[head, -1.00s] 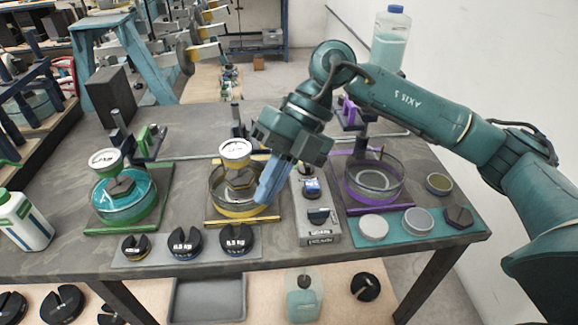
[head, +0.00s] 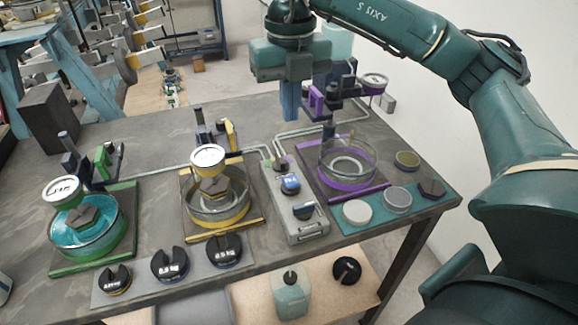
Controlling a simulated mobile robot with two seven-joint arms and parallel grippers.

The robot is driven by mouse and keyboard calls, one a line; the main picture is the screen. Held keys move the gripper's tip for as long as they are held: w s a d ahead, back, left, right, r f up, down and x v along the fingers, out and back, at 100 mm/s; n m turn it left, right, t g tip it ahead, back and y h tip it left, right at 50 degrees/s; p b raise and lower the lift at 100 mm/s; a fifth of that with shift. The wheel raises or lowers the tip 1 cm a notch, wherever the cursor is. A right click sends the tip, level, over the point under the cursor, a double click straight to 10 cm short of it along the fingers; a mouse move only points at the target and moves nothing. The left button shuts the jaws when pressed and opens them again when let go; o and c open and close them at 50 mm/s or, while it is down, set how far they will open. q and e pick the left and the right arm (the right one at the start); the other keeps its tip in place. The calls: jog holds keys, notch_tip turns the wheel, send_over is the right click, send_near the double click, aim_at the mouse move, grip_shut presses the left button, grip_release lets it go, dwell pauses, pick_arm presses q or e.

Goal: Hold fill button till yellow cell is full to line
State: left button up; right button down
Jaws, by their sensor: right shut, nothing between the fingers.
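The yellow cell (head: 219,209) is a clear round dish on a yellow-edged plate in the middle of the table. A dark hexagonal block (head: 214,187) and a white dial (head: 207,157) stand over it. I cannot make out its line or a clear liquid level. The grey control box (head: 309,228) stands to its right, with a blue-faced control (head: 291,184) and a dark control (head: 303,210) on top. I cannot tell which is the fill button. My right gripper (head: 290,115) is shut and empty, pointing down above the table behind the box. My left gripper is not in view.
A green-framed cell (head: 88,236) with teal liquid stands left, a purple-framed cell (head: 347,166) right. Several slotted weights (head: 170,264) lie on a grey mat in front. A teal mat (head: 378,222) holds discs. Pipes run along the back.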

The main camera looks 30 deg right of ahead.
aim_at(290, 180)
notch_tip(290, 180, down, 14)
jog(key=shift+r+p, duration=0.1)
jog(key=shift+p, duration=0.65)
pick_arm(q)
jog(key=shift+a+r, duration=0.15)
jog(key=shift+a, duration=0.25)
